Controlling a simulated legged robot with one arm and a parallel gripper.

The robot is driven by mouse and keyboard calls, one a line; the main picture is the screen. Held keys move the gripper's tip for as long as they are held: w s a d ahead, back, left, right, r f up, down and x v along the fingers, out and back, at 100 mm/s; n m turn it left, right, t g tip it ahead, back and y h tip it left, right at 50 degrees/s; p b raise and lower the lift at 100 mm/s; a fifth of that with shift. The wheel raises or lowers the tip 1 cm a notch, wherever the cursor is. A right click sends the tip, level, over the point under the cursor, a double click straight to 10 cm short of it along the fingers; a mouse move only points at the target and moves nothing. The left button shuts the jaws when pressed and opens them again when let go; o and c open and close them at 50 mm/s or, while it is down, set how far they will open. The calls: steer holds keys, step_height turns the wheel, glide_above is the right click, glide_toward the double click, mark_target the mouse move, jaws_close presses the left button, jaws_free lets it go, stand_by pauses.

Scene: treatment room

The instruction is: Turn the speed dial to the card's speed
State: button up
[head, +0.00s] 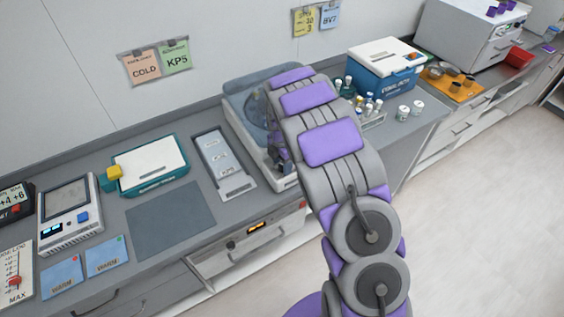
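A yellow card (303,22) on the back wall carries small print that seems to read "SPIN" with numbers below; I cannot read it surely. A blue card (328,15) marked "BV7" hangs beside it. A grey machine with a clear, bluish lid (240,95) stands on the counter below, partly covered by my arm. I cannot make out a speed dial; the machine's right side and much of its front are hidden. My arm reaches over the machine, and its links hide my gripper.
Left of the machine lie a grey labelled tray (222,165), a white-topped teal box (152,163), a dark mat (170,220) and a device with a screen (68,215). Right of my arm stand a blue cooler box (385,70), vials (370,108) and white jars (411,109).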

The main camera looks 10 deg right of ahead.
steer(key=c, duration=0.9)
steer(key=shift+o, duration=0.2)
steer(key=shift+r+m, duration=0.1)
steer(key=shift+m, duration=0.3)
steer(key=m+p, duration=0.1)
steer(key=m, duration=0.1)
steer(key=shift+m, duration=0.3)
steer(key=shift+w+m+p, duration=0.1)
steer(key=shift+m+p, duration=0.3)
steer(key=shift+m, duration=1.8)
steer(key=o, duration=1)
steer(key=shift+r, duration=0.1)
